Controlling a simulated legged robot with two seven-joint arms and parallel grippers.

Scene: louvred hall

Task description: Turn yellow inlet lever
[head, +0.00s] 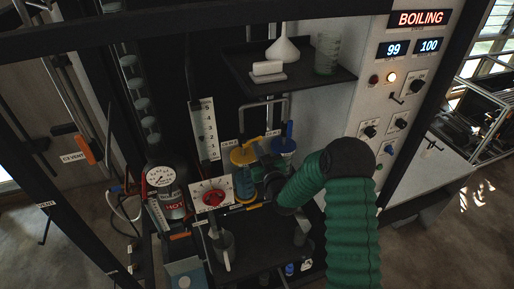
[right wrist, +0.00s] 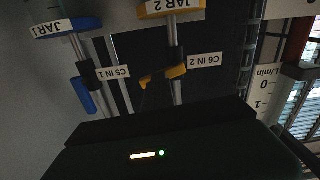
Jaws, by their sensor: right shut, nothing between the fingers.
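The yellow inlet lever (right wrist: 162,76) shows in the right wrist view, slanting across a thin metal pipe beside the tag C6 IN 2. In the head view the yellow lever (head: 272,134) sits above the yellow-lidded jar (head: 243,156). My right gripper (head: 258,172) is shut and empty, in front of the jars and below the lever, apart from it. Its dark fingers are hard to make out. The blue inlet lever (right wrist: 89,96) lies along its own pipe beside the tag C5 IN 1. My left gripper is not in view.
The blue-lidded jar (head: 283,146) stands right of the yellow one. A red dial (head: 212,197) is left of my gripper. A control panel (head: 405,100) reading BOILING stands at right.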

